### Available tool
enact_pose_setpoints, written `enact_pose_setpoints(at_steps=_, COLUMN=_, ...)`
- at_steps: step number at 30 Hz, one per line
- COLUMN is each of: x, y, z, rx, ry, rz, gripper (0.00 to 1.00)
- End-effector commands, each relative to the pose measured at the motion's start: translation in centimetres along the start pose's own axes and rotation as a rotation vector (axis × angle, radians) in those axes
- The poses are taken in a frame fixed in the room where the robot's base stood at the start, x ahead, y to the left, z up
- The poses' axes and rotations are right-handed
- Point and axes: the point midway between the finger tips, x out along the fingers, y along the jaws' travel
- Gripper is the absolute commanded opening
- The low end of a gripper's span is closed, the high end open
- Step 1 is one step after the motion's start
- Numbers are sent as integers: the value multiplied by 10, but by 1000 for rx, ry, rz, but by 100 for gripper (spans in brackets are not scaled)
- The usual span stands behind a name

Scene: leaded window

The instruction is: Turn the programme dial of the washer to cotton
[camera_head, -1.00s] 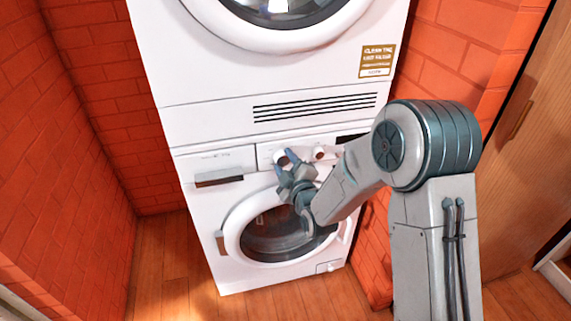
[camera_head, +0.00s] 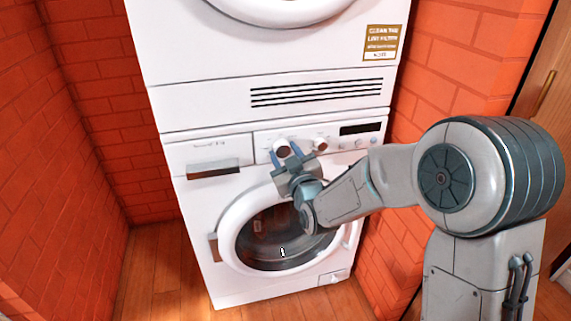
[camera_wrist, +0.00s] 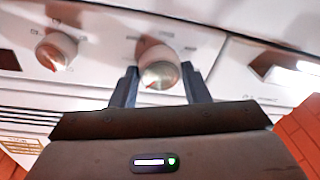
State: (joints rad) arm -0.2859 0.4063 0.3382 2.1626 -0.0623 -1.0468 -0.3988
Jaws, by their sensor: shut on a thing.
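The washer (camera_head: 190,236) is the lower white machine in the head view. Its larger left dial (camera_head: 282,149) is white and round; in the wrist view the dial (camera_wrist: 160,72) shows a reddish mark on its face. My gripper (camera_head: 285,155) is at this dial with one finger on either side, shut on it; the fingers also show in the wrist view (camera_wrist: 160,86). A second dial (camera_head: 320,145) is clear of the fingers, and it also shows in the wrist view (camera_wrist: 56,51). The programme markings around the dials are too small and blurred to read.
A dark display (camera_head: 361,128) is right of the dials. The drawer handle (camera_head: 213,169) is to their left, and the round glass door (camera_head: 280,238) is below. A second white machine (camera_head: 200,60) is stacked above. Brick walls (camera_head: 75,190) close in both sides.

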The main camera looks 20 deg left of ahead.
Motion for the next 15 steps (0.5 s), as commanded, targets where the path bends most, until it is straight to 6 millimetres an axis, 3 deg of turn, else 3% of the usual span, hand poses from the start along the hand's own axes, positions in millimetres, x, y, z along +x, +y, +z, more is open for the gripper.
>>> enact_pose_setpoints(at_steps=15, x=0, y=0, z=0, rx=107, ry=6, rz=10, gripper=19)
